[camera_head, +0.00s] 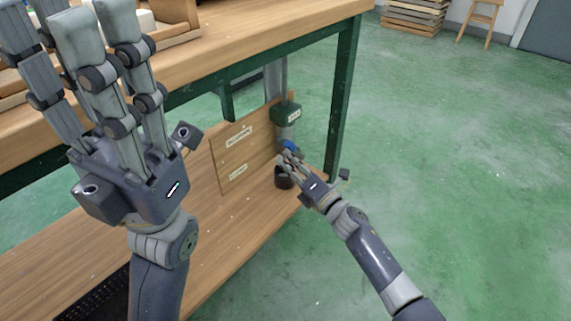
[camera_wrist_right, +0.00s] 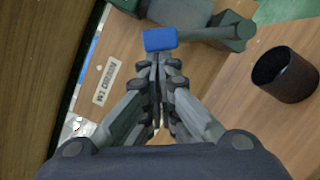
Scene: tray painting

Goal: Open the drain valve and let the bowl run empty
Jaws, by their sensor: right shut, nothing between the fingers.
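The drain valve's blue handle (camera_head: 290,146) shows below the table top, under a green housing (camera_head: 287,112). In the right wrist view the blue handle (camera_wrist_right: 160,39) lies just beyond my right fingertips, and a grey-green pipe runs right from it. My right gripper (camera_head: 287,160) is shut with nothing between its fingers; its tips (camera_wrist_right: 157,60) are at the handle's near edge, and I cannot tell whether they touch it. My left gripper (camera_head: 95,50) is raised, large in front, with its fingers apart and empty. I cannot make out the bowl.
A dark cup (camera_head: 284,179) stands on the lower shelf (camera_head: 215,235) below the valve; it also shows in the right wrist view (camera_wrist_right: 285,75). A labelled wooden panel (camera_head: 240,150) stands left of it. A green table leg (camera_head: 342,100) is to the right. Open floor lies beyond.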

